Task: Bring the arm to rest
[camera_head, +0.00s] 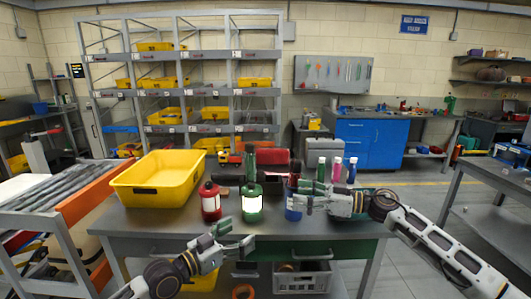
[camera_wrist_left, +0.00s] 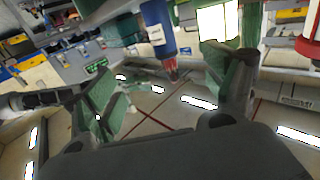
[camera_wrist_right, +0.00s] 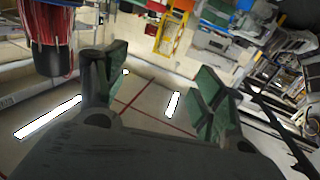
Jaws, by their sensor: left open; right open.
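My left gripper (camera_head: 238,236) is open and empty, in front of the table's near edge and below the green lantern (camera_head: 252,203). Its spread green fingers (camera_wrist_left: 165,82) also show in the left wrist view with nothing between them. My right gripper (camera_head: 302,197) reaches in from the right and overlaps the blue bottle (camera_head: 291,213) in the head view; I cannot tell whether they touch. The right wrist view shows its fingers (camera_wrist_right: 158,68) apart and empty. A red lantern (camera_head: 210,204) stands left of the green one.
The grey table (camera_head: 180,222) carries a yellow bin (camera_head: 150,188) at left and several bottles, including a pink one (camera_head: 337,170), behind my right gripper. A grey crate (camera_head: 302,280) sits below. Another table (camera_head: 490,208) stands at right, with open floor between.

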